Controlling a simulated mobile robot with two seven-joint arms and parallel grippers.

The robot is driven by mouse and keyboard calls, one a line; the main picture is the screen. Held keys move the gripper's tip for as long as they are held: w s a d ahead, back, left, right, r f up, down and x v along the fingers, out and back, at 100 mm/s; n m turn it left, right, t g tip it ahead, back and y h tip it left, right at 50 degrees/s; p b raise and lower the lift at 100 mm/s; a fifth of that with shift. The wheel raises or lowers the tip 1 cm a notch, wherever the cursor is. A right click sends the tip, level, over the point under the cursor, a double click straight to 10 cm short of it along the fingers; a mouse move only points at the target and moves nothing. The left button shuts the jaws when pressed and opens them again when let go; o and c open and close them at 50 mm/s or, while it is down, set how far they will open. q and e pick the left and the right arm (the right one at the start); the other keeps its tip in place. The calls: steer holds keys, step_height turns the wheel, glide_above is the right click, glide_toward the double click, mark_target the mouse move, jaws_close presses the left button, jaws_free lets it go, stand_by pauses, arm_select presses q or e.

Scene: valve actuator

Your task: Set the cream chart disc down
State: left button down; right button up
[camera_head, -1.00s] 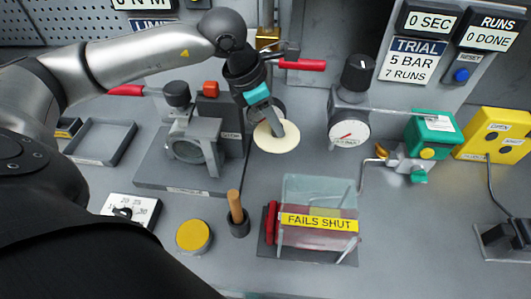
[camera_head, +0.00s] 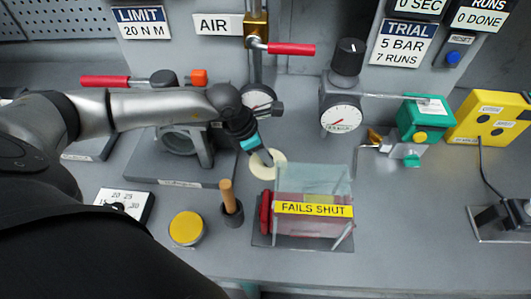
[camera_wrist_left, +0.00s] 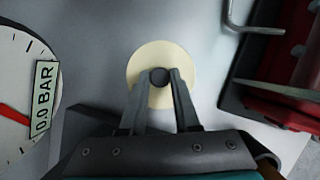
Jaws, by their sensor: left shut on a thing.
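The cream chart disc (camera_head: 279,161) is a pale round plate with a dark knob at its middle. In the head view it is just behind the clear box's left corner, over bare grey bench. My left gripper (camera_head: 266,158) reaches down to it from above. In the left wrist view the two fingers (camera_wrist_left: 160,80) are shut on the knob of the disc (camera_wrist_left: 160,55), which lies flat to the view. I cannot tell whether its underside touches the bench. My right gripper is not in view.
The clear box (camera_head: 315,178) labelled FAILS SHUT stands close in front and right. A pressure gauge (camera_head: 341,119) is behind right. A grey clamp fixture (camera_head: 183,143) is left. A wooden-handled tool in a cup (camera_head: 230,205) and a yellow disc (camera_head: 187,228) are nearer.

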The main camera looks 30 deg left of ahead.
arm_select(q)
steer(key=shift+f, duration=0.1)
steer(key=c, duration=0.6)
jaws_free()
steer(key=shift+c, duration=0.2)
